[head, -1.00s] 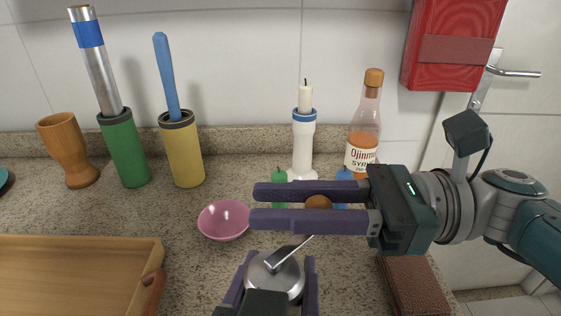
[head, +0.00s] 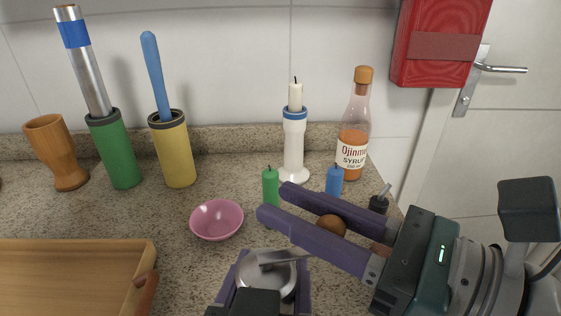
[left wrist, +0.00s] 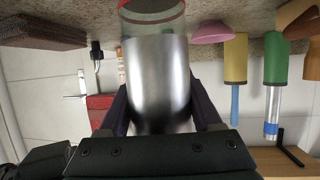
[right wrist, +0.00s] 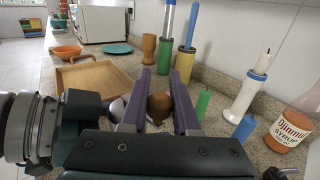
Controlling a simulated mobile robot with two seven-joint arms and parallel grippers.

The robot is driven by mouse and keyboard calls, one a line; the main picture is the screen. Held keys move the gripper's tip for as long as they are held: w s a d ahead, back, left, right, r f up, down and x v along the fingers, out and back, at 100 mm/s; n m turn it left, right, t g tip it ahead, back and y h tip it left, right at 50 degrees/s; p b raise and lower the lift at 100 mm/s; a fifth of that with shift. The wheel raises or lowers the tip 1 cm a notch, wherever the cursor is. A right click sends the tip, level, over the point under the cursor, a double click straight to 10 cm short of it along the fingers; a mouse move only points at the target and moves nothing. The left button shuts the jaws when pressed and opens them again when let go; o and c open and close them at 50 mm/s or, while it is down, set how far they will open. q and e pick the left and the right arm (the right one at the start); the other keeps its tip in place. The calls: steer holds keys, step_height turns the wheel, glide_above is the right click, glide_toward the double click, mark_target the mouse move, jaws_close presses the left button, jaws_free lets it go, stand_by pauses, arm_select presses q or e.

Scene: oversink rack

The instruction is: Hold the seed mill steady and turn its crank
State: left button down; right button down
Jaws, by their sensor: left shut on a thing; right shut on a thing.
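The seed mill (head: 268,287) has a silver metal top and a crank rod (head: 291,261) pointing right, ending in a round brown knob (head: 332,225). My left gripper (head: 267,262) is shut around the mill body, one finger on each side. In the left wrist view the shiny cylinder (left wrist: 158,75) fills the space between the fingers, with a clear section at its far end. My right gripper (head: 273,203) is shut on the knob, which also shows between its fingers in the right wrist view (right wrist: 160,106). The fingers hide part of the rod.
A pink bowl (head: 217,221) sits left of the mill, beside a wooden tray (head: 70,250). Green (head: 270,187) and blue (head: 334,181) candles, a white candle holder (head: 293,150) and a syrup bottle (head: 354,140) stand behind my right gripper.

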steer(key=shift+s+d+m+t+h, duration=0.1)
steer(key=shift+s+m+t+h, duration=0.1)
steer(key=shift+m+t+h, duration=0.4)
steer(key=shift+s+d+m+t+h, duration=0.1)
steer(key=shift+s+m+t+h, duration=0.1)
steer(key=shift+m+t+h, duration=0.4)
steer(key=shift+f, duration=0.1)
steer(key=c, duration=0.6)
jaws_free()
steer(key=shift+c, duration=0.2)
steer(key=v, duration=1.2)
steer(key=shift+s, duration=0.15)
steer(key=shift+a, duration=0.1)
steer(key=shift+c, duration=0.3)
